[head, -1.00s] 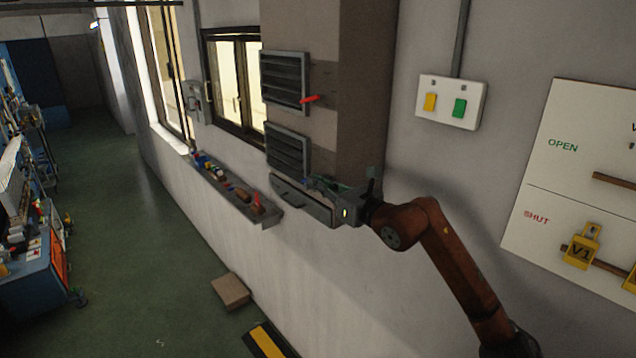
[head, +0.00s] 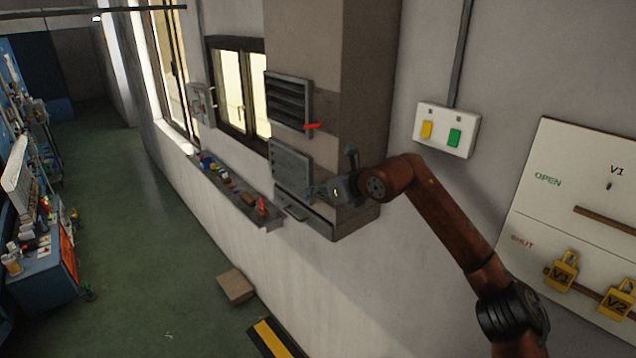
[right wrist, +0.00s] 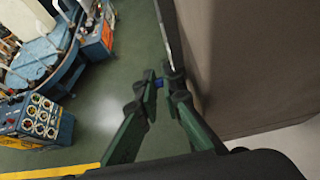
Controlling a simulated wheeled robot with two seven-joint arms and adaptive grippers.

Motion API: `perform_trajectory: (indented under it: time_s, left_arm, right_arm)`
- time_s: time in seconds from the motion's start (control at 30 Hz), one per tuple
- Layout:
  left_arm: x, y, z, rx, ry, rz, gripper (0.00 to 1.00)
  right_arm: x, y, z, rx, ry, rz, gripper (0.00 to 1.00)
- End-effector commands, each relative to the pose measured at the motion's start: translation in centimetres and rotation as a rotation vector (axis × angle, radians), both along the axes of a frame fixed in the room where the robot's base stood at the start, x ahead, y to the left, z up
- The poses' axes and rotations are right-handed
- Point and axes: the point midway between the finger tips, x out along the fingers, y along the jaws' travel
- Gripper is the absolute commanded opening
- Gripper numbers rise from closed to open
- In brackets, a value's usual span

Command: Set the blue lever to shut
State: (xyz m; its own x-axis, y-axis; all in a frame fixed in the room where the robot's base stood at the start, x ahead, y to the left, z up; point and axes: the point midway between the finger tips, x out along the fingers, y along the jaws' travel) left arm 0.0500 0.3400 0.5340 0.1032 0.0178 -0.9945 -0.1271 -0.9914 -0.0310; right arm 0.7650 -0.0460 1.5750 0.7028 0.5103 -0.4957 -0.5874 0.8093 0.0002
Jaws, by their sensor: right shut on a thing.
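The blue lever cannot be made out in the head view. My left gripper is in neither view.
An upper vent (head: 288,100) with tilted slats and a red lever (head: 313,126) is just above. A ledge with small items (head: 230,190) runs to the left. A switch box (head: 447,130) and an OPEN/SHUT board (head: 575,215) are on the wall to the right.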

Motion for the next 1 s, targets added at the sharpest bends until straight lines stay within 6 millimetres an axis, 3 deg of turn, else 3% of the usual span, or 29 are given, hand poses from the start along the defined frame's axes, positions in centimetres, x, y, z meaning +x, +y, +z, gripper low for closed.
perform_trajectory:
  time_s: [0.03, 0.2, 0.73, 0.77, 0.83, 1.0]
  left_arm:
    - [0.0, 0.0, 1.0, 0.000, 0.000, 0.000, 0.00]
    - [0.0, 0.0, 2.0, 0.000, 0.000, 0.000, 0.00]
    - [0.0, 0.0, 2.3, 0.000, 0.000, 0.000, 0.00]
    - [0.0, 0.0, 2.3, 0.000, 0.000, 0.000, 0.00]
    - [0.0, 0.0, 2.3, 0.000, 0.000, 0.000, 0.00]
    - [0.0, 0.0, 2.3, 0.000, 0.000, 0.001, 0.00]
  right_arm:
    - [0.1, 0.1, 0.8, -0.012, 0.015, -0.001, 0.00]
    - [0.3, 0.2, 0.7, -0.045, 0.059, -0.001, 0.00]
    - [0.4, 0.3, 0.5, -0.059, 0.081, -0.001, 0.00]
    - [0.4, 0.3, 0.5, -0.059, 0.081, -0.001, 0.08]
    - [0.4, 0.3, 0.5, -0.059, 0.081, -0.001, 0.13]
    - [0.4, 0.3, 0.4, -0.059, 0.082, 0.000, 0.14]
